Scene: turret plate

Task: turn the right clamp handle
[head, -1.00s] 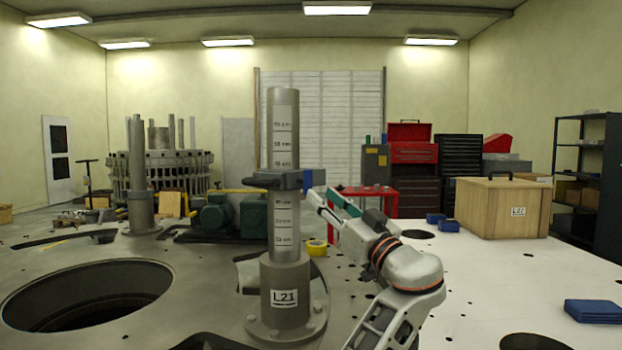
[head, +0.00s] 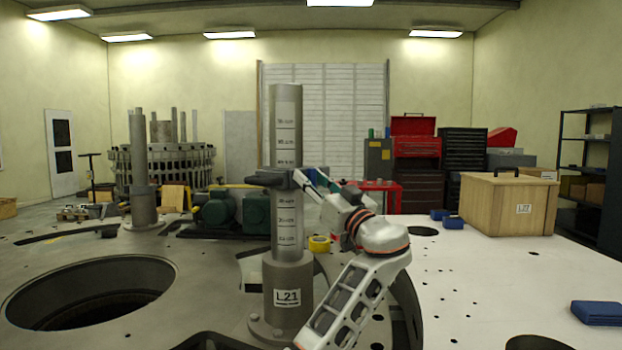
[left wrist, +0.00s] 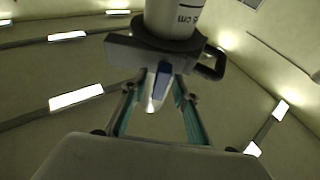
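A grey post (head: 286,130) with printed scale marks stands in a flanged base (head: 287,285) labelled L21. A dark clamp (head: 268,179) sits around the post at mid-height; it shows in the left wrist view (left wrist: 128,52) too. A blue clamp handle (left wrist: 161,80) with a pale end points from the clamp toward my left wrist camera. My left gripper (head: 312,184) is at the clamp's right side. In the left wrist view its teal-padded fingers (left wrist: 158,97) stand apart on either side of the handle, with gaps visible. My right gripper is not in view.
A large round hole (head: 90,292) opens in the plate at the left. A yellow tape roll (head: 319,244) lies behind the post. A wooden box (head: 505,207) and blue blocks (head: 598,313) rest on the white surface at the right. A green motor (head: 217,211) stands behind.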

